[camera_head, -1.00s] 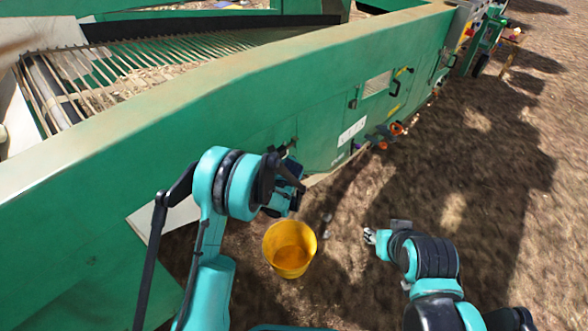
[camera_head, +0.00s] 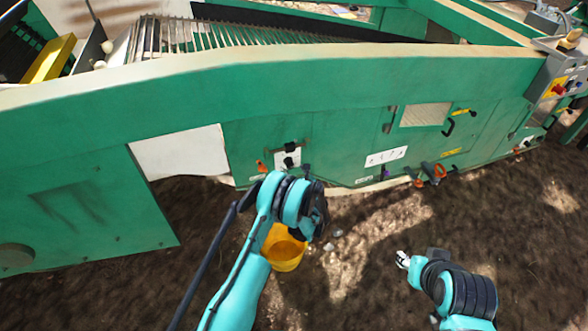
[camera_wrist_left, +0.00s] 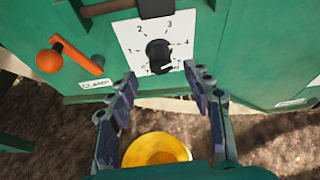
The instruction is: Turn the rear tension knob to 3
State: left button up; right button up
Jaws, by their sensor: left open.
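The rear tension knob, a black knob (camera_wrist_left: 158,54), sits on a white dial plate (camera_wrist_left: 130,38) on the green machine side. The numbers 2, 3 and 4 show around its upper half; its pointer setting is too small to read surely. In the head view the plate (camera_head: 281,160) shows just above my left gripper (camera_head: 308,180). In the left wrist view my left gripper (camera_wrist_left: 162,78) is open and empty, its fingers below and either side of the knob, apart from it. My right gripper (camera_head: 402,260) hangs low over the soil at right, its jaws too small to judge.
An orange-knobbed lever (camera_wrist_left: 50,60) is left of the dial, by a label reading CLAMP. A yellow bucket (camera_head: 284,250) stands below my left arm.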

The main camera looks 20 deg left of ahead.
aim_at(291, 166)
pick_arm(q)
jog(key=b+x, duration=0.1)
jog(key=x, duration=0.4)
jog(key=shift+w+a+f+b, duration=0.15)
jog(key=shift+w+f+b, duration=0.1)
jog(key=shift+b, duration=0.1)
jog(key=shift+w+a+f, duration=0.1)
jog(key=shift+w+a, duration=0.15)
jog(key=shift+w, duration=0.1)
jog(key=c, duration=1.2)
